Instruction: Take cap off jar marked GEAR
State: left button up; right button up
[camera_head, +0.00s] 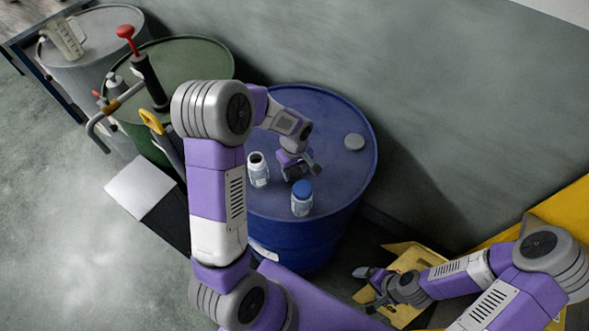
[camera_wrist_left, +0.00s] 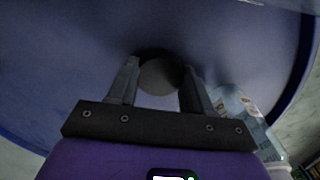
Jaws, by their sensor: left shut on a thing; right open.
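My left gripper (camera_head: 299,167) is over the blue drum, between two small jars. In the left wrist view its fingers (camera_wrist_left: 161,68) are shut on a dark round cap (camera_wrist_left: 160,78). A white jar (camera_head: 258,170) with a dark, uncovered mouth stands on the drum left of the gripper. A second jar with a blue cap (camera_head: 302,198) stands nearer the drum's front edge. I cannot read the labels to tell which is GEAR. My right gripper (camera_head: 363,290) is open and empty, low at the right.
The blue drum (camera_head: 340,185) stands by the grey wall, with a grey disc (camera_head: 354,141) on its top at the right. A green drum (camera_head: 190,62) with pump fittings and a grey drum (camera_head: 95,38) stand to the left. The drum top's right side is mostly free.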

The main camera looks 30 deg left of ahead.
aim_at(295, 172)
pick_arm(q)
jog(key=shift+f, duration=0.15)
jog(key=o, duration=1.2)
jog(key=shift+c, duration=0.2)
jog(key=shift+r, duration=0.25)
notch_tip(295, 172, up, 12)
jog(key=p, duration=0.2)
